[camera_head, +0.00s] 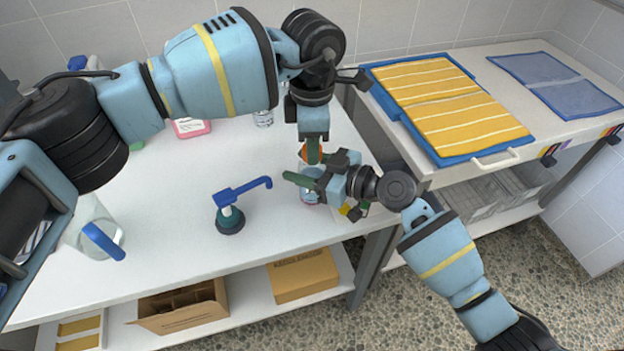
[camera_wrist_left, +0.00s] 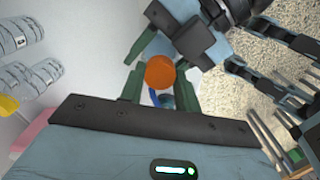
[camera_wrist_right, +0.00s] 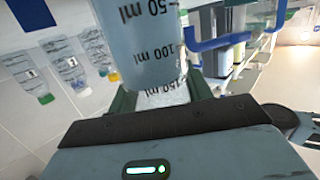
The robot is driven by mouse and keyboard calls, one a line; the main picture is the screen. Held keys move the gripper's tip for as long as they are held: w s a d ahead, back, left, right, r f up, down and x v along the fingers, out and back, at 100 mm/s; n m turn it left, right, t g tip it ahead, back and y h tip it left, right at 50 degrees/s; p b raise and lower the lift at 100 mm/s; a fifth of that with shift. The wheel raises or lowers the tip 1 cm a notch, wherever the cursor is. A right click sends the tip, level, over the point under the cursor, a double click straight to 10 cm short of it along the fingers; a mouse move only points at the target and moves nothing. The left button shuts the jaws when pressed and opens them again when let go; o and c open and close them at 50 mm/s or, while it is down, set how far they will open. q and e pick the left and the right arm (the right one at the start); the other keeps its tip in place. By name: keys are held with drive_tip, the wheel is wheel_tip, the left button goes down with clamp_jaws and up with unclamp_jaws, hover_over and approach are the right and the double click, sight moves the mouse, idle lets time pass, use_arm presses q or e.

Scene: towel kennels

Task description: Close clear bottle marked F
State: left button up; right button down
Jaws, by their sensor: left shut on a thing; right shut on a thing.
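My left gripper (camera_head: 312,154) comes down from above and is shut on an orange cap (camera_wrist_left: 160,72), whose round top faces the left wrist camera. In the head view the cap (camera_head: 303,152) is at the top of a clear bottle (camera_head: 310,192); whether it is seated or just above the mouth, I cannot tell. My right gripper (camera_head: 318,180) is shut around the bottle's side from the right. The right wrist view shows the bottle (camera_wrist_right: 145,45) close up, with dark millilitre marks, between my right fingers (camera_wrist_right: 160,100). No letter F is readable.
A pink-filled bottle (camera_head: 190,127) and a clear bottle (camera_head: 263,118) stand behind. A yellow towel (camera_head: 450,100) lies on the right counter.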

use_arm(q)
drive_tip(key=o, duration=1.2)
drive_tip(key=shift+c, duration=0.2)
drive_tip(key=shift+r, duration=0.1)
wheel_tip(320, 180, up, 12)
use_arm(e)
drive_tip(key=c, duration=0.6)
unclamp_jaws()
drive_tip(key=shift+o, duration=0.2)
drive_tip(key=shift+d, duration=0.1)
